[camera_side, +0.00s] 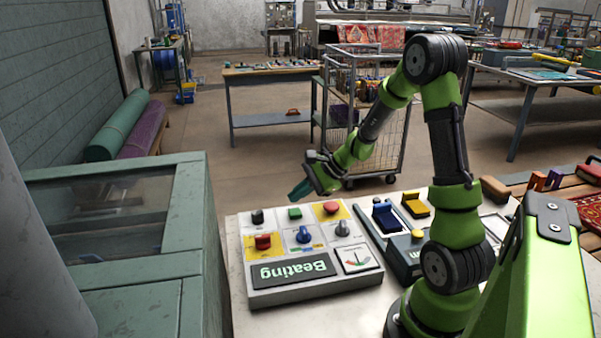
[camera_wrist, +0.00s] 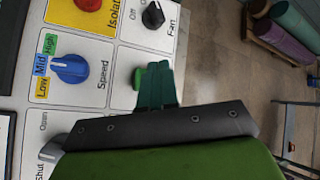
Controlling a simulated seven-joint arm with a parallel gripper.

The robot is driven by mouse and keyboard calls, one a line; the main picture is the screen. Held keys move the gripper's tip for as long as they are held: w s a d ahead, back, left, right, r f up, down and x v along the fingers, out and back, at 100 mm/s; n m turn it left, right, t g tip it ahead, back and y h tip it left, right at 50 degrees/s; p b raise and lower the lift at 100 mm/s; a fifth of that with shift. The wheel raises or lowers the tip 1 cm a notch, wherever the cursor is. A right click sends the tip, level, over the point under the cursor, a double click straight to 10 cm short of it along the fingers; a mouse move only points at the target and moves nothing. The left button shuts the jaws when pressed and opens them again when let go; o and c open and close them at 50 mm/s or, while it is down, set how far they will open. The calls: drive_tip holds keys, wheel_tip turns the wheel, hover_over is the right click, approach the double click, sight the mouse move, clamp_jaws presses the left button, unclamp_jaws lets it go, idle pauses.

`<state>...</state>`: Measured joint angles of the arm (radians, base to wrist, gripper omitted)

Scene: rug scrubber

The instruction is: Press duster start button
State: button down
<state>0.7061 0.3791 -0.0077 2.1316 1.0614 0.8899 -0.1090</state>
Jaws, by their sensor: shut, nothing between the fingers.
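A control panel (camera_side: 287,289) has a screen reading "Beating", upside down in the side view. A small green button (camera_side: 295,213) sits in its far row, between a black knob and a red mushroom button. It also shows in the wrist view (camera_wrist: 137,77), partly covered by my fingers; no label for it is visible. My gripper (camera_side: 298,192) is shut and empty, its teal fingers together just above and beyond the green button. In the wrist view the fingertips (camera_wrist: 158,68) lie beside and over the button's edge; I cannot tell whether they touch it.
Near the green button are the black Fan knob (camera_wrist: 153,15), blue Speed knob (camera_wrist: 71,68), red mushroom button (camera_side: 331,208), red Isolator switch (camera_side: 263,242) and grey knob (camera_side: 342,229). A second control box (camera_side: 405,256) stands right. A green cabinet (camera_side: 190,230) stands left.

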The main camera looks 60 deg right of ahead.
sight(299, 212)
drive_tip(key=shift+r, duration=1.75)
drive_tip(key=shift+s+f, duration=0.15)
drive_tip(key=s+a+r+n+h, duration=0.1)
drive_tip(key=s+a+r+n, duration=0.5)
drive_tip(key=s+a+n, duration=0.1)
drive_tip(key=s+a+r+n+g+h, duration=0.1)
drive_tip(key=s+a+r+n, duration=0.5)
drive_tip(key=s+a+n, duration=0.2)
drive_tip(key=a+n, duration=0.2)
drive_tip(key=a, duration=0.2)
drive_tip(key=shift+a+n, duration=0.25)
drive_tip(key=shift+n, duration=0.05)
drive_tip(key=shift+r, duration=0.1)
